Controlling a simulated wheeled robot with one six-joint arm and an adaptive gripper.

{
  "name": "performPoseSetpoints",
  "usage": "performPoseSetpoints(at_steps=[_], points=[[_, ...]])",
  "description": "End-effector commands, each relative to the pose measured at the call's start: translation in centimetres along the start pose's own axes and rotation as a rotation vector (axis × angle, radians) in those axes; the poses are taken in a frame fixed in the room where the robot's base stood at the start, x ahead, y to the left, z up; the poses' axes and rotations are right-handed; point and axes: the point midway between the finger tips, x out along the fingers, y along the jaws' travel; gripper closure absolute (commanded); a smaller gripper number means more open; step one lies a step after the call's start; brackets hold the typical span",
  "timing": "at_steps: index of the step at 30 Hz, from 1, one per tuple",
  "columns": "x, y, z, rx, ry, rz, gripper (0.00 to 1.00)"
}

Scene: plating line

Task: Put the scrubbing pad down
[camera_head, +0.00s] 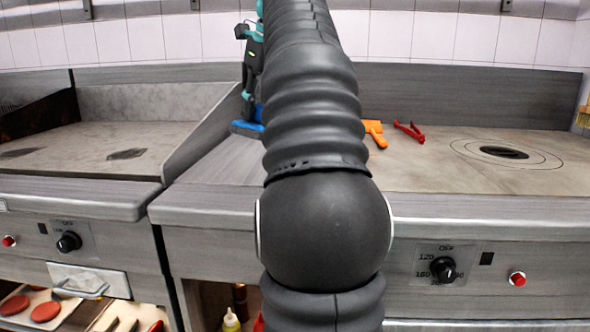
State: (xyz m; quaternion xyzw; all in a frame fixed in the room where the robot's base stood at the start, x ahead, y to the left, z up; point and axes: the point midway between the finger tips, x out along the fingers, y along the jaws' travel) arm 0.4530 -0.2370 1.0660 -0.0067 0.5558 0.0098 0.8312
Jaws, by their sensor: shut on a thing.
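The scrubbing pad (245,129) is blue and shows just left of my arm, over the grey worktop (222,160) near the divider between the two cooking units. My gripper (248,113) points down and is shut on the pad from above. My dark ribbed arm covers the middle of the view and hides part of the gripper and the pad's right side. I cannot tell whether the pad touches the worktop or hangs slightly above it.
An orange tool (375,134) and red tongs (409,131) lie right of my arm. A round ringed plate (505,153) is farther right. A raised divider (205,130) separates the left griddle (85,145). Knobs line the front. Bare worktop lies in front of the pad.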

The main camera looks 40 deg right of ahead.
Motion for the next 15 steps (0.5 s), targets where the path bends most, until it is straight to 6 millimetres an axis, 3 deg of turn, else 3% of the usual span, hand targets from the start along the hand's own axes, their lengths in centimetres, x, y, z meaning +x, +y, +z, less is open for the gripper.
performPoseSetpoints(at_steps=[3,9,15], points=[[-1.1,-2.6,-2.2,0.045,-0.001,-0.018,1.0],[-2.3,-5.2,-4.8,0.089,-0.001,-0.037,1.0],[-0.4,-6.0,-3.9,0.094,0.001,-0.036,1.0]])
